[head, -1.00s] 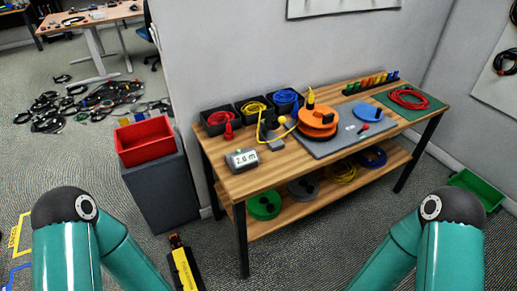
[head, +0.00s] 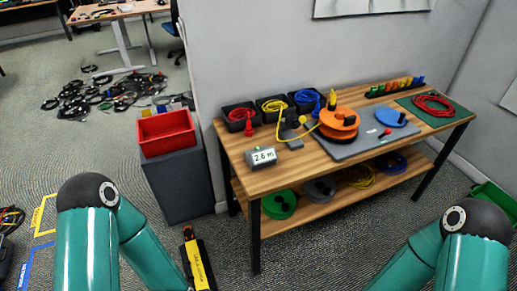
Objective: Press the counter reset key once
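The counter (head: 262,158) is a small grey box with a lit display at the front left of the wooden workbench (head: 290,170). Its display seems to read 2.6 m, though the digits are small. A small green part shows on its top left; I cannot tell for sure whether this is the reset key. Both my teal arms show only elbows and links at the bottom left and bottom right. Both my grippers are outside the picture. Nothing of mine touches the counter.
Behind the counter stand black bins with coiled cables (head: 272,107). An orange reel (head: 338,125) sits on a grey plate to the right. A red crate (head: 166,132) on a dark cabinet stands left of the bench. A yellow-and-black object (head: 199,265) is at the lower edge.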

